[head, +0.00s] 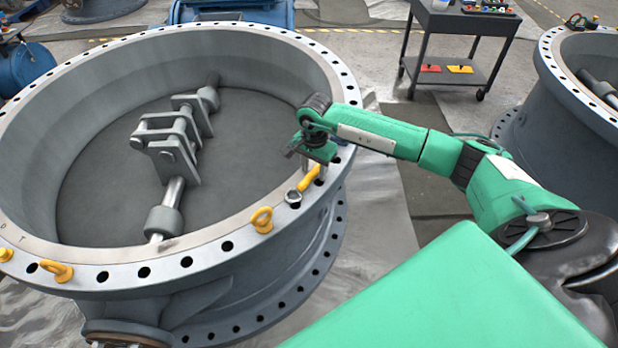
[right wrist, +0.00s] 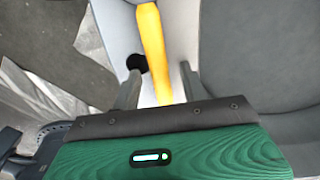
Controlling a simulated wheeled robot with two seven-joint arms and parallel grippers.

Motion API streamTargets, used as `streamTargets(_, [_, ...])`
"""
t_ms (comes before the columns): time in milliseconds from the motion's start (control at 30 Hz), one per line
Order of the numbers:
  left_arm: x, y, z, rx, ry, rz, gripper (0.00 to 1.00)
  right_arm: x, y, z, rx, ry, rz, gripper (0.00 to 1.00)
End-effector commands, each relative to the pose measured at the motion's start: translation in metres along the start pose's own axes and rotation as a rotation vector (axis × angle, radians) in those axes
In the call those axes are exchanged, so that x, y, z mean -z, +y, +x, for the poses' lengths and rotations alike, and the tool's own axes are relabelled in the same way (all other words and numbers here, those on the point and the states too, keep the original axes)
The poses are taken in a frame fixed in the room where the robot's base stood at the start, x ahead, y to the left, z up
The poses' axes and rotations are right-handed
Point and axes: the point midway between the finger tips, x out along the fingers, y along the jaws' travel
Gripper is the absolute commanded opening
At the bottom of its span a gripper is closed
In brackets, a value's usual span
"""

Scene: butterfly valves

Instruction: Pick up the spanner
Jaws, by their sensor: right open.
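The spanner (head: 309,178) has a yellow handle and lies on the near right of the big valve's flange rim (head: 215,240). A grey metal ring-like end shows at its lower left. My right gripper (head: 314,158) is over the rim at the handle's upper end, pointing down. In the right wrist view the yellow spanner handle (right wrist: 151,40) runs between the two open fingers of my right gripper (right wrist: 160,88), with a gap on each side. The handle's lower end is hidden behind the gripper body. My left gripper is not in view.
Yellow eyebolts (head: 262,220) stand on the rim, one close to the spanner. Inside the valve is a grey disc with a linkage (head: 170,140). A dark cart (head: 465,20) stands at the back, and another valve (head: 580,100) at the right.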

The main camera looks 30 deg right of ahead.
Motion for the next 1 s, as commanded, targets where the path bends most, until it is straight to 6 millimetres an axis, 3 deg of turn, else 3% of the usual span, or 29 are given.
streamTargets(133, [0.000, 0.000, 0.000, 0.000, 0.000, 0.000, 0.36, 0.000, 0.000, -0.001, 0.000, 0.000, 0.000, 0.40])
streamTargets(333, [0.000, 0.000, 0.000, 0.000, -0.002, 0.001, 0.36, 0.000, 0.000, -0.001, 0.000, 0.000, 0.000, 0.01])
streamTargets(767, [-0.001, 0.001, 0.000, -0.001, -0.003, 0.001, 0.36, 0.001, 0.000, -0.005, 0.002, 0.001, 0.001, 0.00])
streamTargets(1000, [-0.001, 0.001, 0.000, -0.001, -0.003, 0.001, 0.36, 0.001, -0.001, -0.035, 0.005, 0.002, -0.001, 0.00])
